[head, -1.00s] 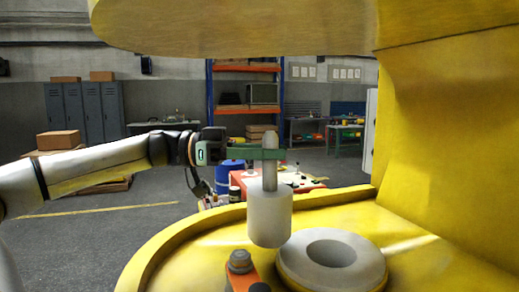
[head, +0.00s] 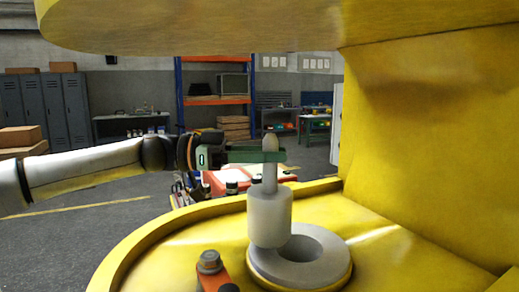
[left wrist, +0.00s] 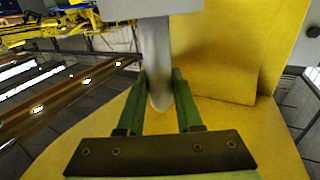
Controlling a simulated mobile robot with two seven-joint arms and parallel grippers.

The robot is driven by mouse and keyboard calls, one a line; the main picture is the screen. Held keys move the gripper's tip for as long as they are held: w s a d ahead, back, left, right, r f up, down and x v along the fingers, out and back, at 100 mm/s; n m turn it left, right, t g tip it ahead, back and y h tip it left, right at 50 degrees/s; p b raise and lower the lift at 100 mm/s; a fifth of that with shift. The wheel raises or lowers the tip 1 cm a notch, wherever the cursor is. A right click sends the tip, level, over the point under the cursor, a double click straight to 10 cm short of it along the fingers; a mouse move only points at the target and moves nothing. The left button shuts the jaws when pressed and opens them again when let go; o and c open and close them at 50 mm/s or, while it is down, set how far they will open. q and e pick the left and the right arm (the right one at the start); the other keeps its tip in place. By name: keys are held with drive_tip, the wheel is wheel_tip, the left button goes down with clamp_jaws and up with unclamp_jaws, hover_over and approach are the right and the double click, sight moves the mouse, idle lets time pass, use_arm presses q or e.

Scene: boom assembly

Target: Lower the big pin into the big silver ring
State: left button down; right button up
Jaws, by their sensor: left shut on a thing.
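The big pin (head: 269,217) is a grey-white cylinder with a thin, round-tipped stem on top. My left gripper (head: 270,156) is shut on the stem, and the pin hangs upright. The big silver ring (head: 334,256) lies flat on the yellow base, its round hole showing. In the head view the pin's lower end overlaps the ring's left part, left of the hole's middle; its exact height above the ring is hard to tell. In the left wrist view the stem (left wrist: 157,75) is between the green fingers, with the pin's wide body (left wrist: 150,9) at the top edge.
The yellow base (head: 160,250) has a raised rim. A yellow wall (head: 430,130) rises at right, and a yellow slab (head: 190,25) overhangs above. An orange part with a grey bolt (head: 208,262) stands in front left of the ring. A red table (head: 225,183) stands behind.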

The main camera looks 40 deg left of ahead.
use_arm(q)
drive_tip(key=shift+p+x, duration=0.7)
drive_tip(key=shift+x, duration=0.8)
wheel_tip(320, 180, down, 11)
drive_tip(key=w+d+b, duration=0.2)
drive_tip(key=b, duration=0.2)
drive_tip(key=shift+d+f, duration=0.15)
idle(0.6)
